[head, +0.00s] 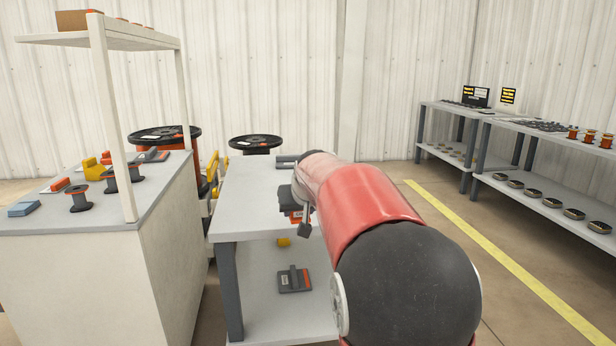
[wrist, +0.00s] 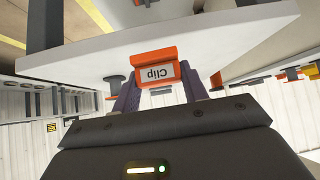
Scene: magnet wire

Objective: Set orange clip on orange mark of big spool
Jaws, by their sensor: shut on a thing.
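The orange clip (wrist: 154,54), with a white label reading "Clip", sits between the two fingers of my gripper (wrist: 160,88) in the wrist view, and the jaws are shut on it. In the head view my gripper (head: 298,205) is above the near part of the middle table, partly hidden by my red arm, with a bit of orange showing below it. One big spool (head: 165,134) with a black top flange and orange-red winding stands behind the left counter. Another black-topped big spool (head: 256,142) stands behind the middle table. I cannot make out an orange mark on either.
The middle table (head: 245,200) has a mostly bare top and a lower shelf holding a dark block (head: 294,280). The left counter (head: 130,205) carries small spools, a blue block (head: 23,209) and a post-held shelf (head: 110,40). Benches (head: 550,200) stand right, past a yellow floor line.

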